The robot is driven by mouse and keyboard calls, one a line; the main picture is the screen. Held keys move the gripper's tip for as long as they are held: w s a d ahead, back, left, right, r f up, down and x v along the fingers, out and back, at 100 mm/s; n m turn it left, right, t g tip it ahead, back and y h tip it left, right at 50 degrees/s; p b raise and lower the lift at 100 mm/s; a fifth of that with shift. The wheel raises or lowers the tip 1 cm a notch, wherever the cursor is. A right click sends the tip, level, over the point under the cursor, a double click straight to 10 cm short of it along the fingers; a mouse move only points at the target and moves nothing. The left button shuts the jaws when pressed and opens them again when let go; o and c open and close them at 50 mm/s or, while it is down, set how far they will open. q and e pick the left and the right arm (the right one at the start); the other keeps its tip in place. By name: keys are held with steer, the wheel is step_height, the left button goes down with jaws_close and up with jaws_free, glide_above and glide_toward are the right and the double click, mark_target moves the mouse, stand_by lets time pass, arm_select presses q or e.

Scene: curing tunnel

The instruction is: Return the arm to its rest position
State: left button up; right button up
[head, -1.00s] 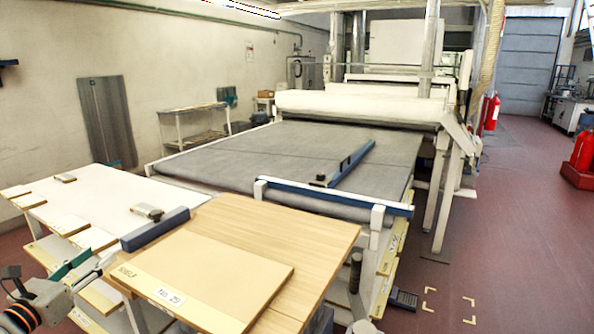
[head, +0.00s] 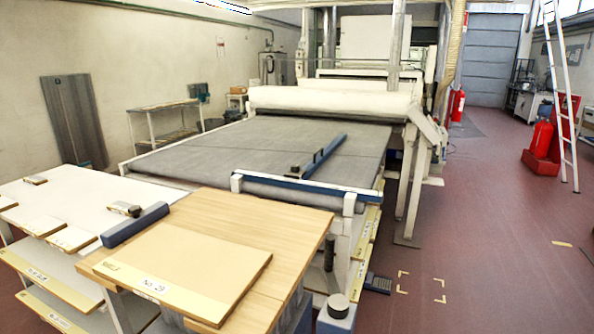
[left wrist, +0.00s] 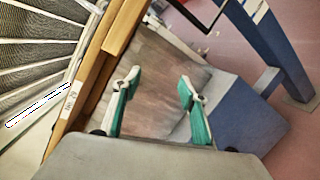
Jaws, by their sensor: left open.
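My left gripper (left wrist: 158,84) shows in the left wrist view. Its two teal-padded fingers stand wide apart with nothing between them. In that view a wooden board edge with a white label (left wrist: 73,95) is left of the fingers. A brownish-grey surface lies beyond them, and I cannot tell whether they touch anything. Neither my left arm nor its gripper shows in the head view now. My right gripper is in neither view.
In the head view, a wooden table (head: 287,237) bears a tan board (head: 190,262). A white table (head: 75,195) stands left, with a blue bar (head: 135,224) at its edge. The grey conveyor bed (head: 255,145) lies behind. Red floor (head: 470,240) is open at right.

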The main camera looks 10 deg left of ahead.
arm_select(q)
steer(key=s+d+f+m+g, duration=0.2)
steer(key=s+d+f+m, duration=0.4)
steer(key=d+f+m, duration=0.35)
steer(key=s+d+f+m+g+y, duration=0.1)
steer(key=s+f+m+g+y, duration=0.1)
steer(key=s+f+m+y, duration=0.3)
step_height(320, 180, down, 4)
steer(key=s+m, duration=0.1)
steer(key=m, duration=0.5)
steer(key=shift+s+r+y, duration=0.15)
steer(key=shift+s+y, duration=0.15)
steer(key=shift+y, duration=0.1)
steer(key=c, duration=0.4)
steer(key=shift+d, duration=0.1)
steer(key=shift+c, duration=0.2)
